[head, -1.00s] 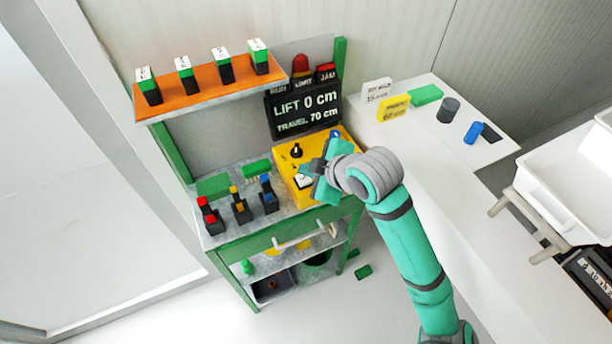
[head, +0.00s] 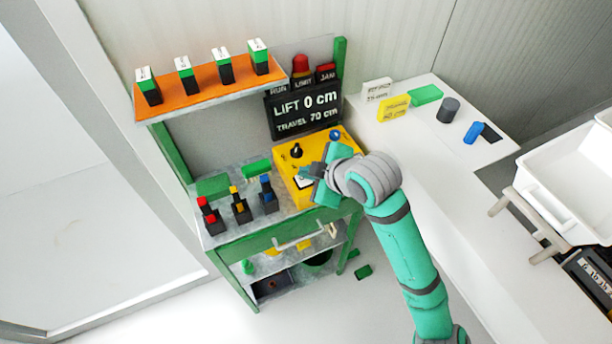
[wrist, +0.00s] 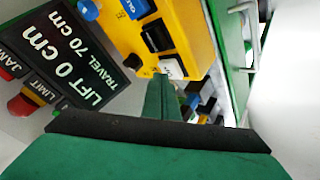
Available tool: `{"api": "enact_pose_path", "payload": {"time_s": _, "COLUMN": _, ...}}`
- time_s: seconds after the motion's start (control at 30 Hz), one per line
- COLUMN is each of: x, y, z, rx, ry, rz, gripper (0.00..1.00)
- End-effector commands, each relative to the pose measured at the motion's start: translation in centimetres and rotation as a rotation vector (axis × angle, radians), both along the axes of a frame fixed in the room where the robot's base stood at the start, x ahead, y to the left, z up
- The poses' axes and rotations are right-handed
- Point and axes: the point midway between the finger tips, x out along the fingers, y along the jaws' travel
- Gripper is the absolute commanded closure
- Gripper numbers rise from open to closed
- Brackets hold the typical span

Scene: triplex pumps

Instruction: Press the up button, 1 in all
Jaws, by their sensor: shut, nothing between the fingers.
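The yellow control box (head: 287,165) stands on the green bench and carries several buttons. A white button (wrist: 172,68) sits on its face beside a black one (wrist: 157,37); any up marking is too small to read. The white button also shows in the head view (head: 303,183). My gripper (wrist: 163,84) is shut and empty, its fingertips right at the edge of the white button in the wrist view. I cannot tell whether they touch it. In the head view my gripper (head: 311,171) hides part of the box. The display (head: 305,107) reads LIFT 0 cm, TRAVEL 70 cm.
A black knob (head: 296,151) and a blue button (head: 335,134) are also on the box. Red, yellow and blue-topped blocks stand left of it on the bench. An orange shelf (head: 205,97) is above. A white table (head: 420,130) is at the right.

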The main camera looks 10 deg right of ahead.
Motion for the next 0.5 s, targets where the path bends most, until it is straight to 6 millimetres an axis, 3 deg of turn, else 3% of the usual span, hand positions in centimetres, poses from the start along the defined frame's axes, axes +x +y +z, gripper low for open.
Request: {"api": "enact_pose_path", "payload": {"time_s": 0.5, "x": 0.0, "y": -0.05, "z": -0.55, "rx": 0.0, "ry": 0.001, "rz": -0.001, "gripper": 1.0}}
